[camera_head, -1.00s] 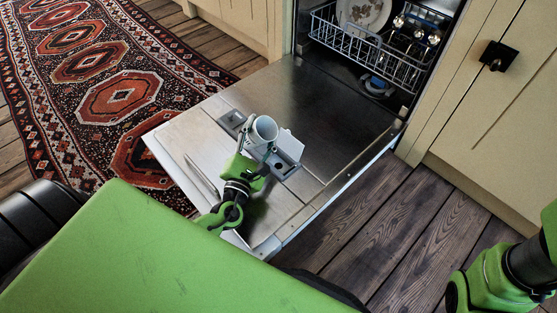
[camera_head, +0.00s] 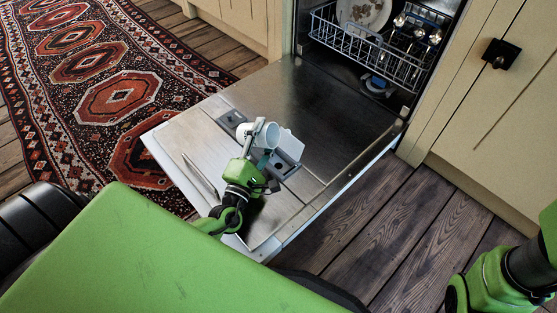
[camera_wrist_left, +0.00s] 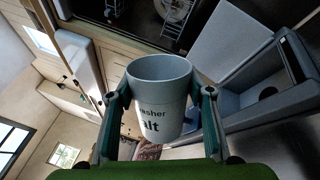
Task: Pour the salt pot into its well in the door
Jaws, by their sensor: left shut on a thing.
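My left gripper (camera_head: 256,150) is shut on a pale cylindrical salt pot (camera_head: 260,132), above the lowered dishwasher door (camera_head: 310,115). In the left wrist view, the pot (camera_wrist_left: 160,95) shows dark lettering and is held between both fingers (camera_wrist_left: 160,112). The unit also shows right of the pot in the wrist view (camera_wrist_left: 265,92). My right gripper is out of view.
The dishwasher's lower rack (camera_head: 370,50) holds a plate (camera_head: 362,14) and glasses behind the door. A thin long object (camera_head: 202,176) lies on the door's near left part. A patterned rug (camera_head: 95,90) lies left, and wooden floor (camera_head: 400,225) is open at right.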

